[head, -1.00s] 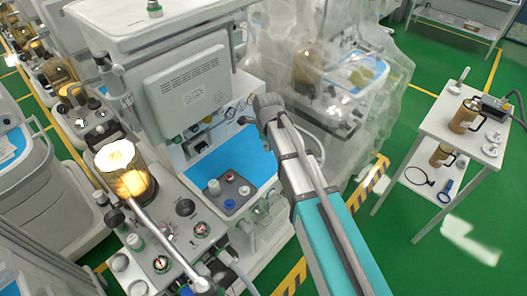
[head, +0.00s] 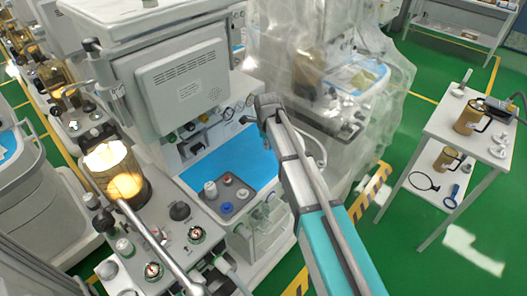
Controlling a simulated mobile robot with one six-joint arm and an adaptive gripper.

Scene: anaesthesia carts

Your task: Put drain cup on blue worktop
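The blue worktop (head: 240,157) is the bright blue surface of the middle anaesthesia cart, below its grey monitor. A grey tray (head: 243,208) with several small round white, blue and red-topped pieces sits at its front edge. I cannot tell which thing is the drain cup; none is clearly marked out as it. My arm reaches in from the lower right, and its dark wrist is above the right end of the worktop. My gripper is hidden beyond the wrist, so its fingers and anything in them cannot be made out.
A lit amber jar (head: 117,181) stands on the left of the cart. A plastic-draped machine (head: 330,75) is behind my arm. A white side table (head: 440,123) at the right holds a brown jug (head: 467,118). Green floor (head: 400,240) is clear between.

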